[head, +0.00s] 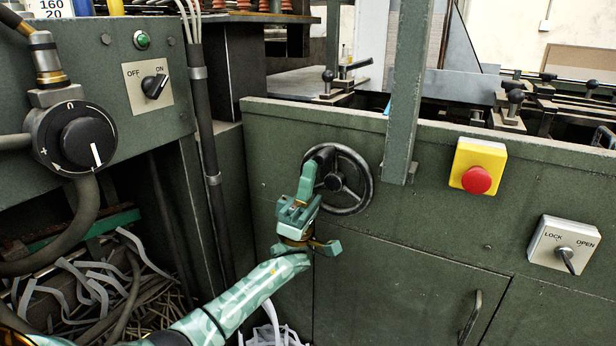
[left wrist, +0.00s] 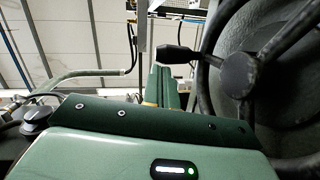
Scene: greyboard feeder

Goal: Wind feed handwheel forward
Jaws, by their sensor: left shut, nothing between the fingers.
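A dark crank handle (left wrist: 176,54) juts from the wheel there, just beyond my fingertips. My left gripper (head: 318,162) is in front of the wheel's upper left rim, fingers pointing up, and partly covers it. Its fingers (left wrist: 164,85) are together and empty in the left wrist view. I cannot tell whether they touch the handle. My right gripper is out of view.
A red stop button (head: 477,179) on a yellow box and a lock/open switch (head: 565,246) are right of the wheel. A green post (head: 405,90) stands close to its right. A control cabinet with a dial (head: 88,142) and vertical cables (head: 207,130) are at left.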

